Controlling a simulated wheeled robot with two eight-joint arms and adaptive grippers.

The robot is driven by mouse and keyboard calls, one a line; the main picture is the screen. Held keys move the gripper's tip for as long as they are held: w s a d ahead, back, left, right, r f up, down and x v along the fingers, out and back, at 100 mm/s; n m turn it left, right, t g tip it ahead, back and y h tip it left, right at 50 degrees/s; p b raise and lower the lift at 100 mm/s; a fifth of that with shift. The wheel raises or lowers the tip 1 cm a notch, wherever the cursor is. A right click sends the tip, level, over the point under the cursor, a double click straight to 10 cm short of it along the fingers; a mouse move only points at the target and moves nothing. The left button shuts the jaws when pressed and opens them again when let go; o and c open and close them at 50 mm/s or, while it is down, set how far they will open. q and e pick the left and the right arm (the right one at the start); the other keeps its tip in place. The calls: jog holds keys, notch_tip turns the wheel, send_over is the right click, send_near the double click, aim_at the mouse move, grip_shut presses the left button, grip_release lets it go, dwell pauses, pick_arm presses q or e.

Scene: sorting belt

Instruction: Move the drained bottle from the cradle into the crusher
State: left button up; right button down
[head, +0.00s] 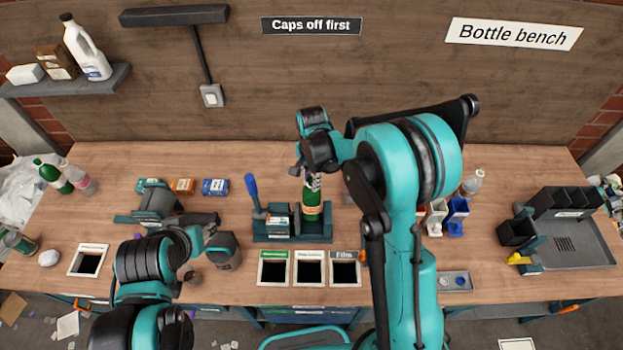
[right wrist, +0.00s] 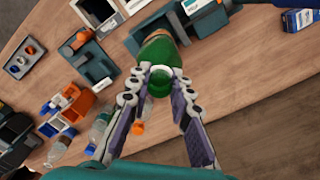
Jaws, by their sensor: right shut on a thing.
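A green bottle (head: 312,208) with a pale label stands upright at the right part of a teal block (head: 283,238) with a blue lever. My right gripper (head: 312,180) is shut around its neck from above. In the right wrist view, the bottle (right wrist: 160,50) points away between the two fingers (right wrist: 158,85). I cannot tell whether its base rests in the block or hovers. Another dark teal device (head: 155,203) stands to the left. Which one is the cradle and which the crusher is not clear. My left gripper (head: 222,250) is low over the bench's left part, its fingers unclear.
Labelled openings (head: 308,270) lie in front of the block, with another (head: 88,262) at the left. Small boxes (head: 181,186) stand behind the left device. A grey tray (head: 575,243) with black bins is at the right. My right arm hides part of the bench.

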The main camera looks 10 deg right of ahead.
notch_tip(320, 180, down, 10)
jog(key=b, duration=0.8)
jog(key=shift+r, duration=0.15)
jog(key=shift+b, duration=0.3)
jog(key=shift+f+b, duration=0.7)
jog(key=shift+f, duration=0.1)
jog(key=c, duration=1.3)
grip_release()
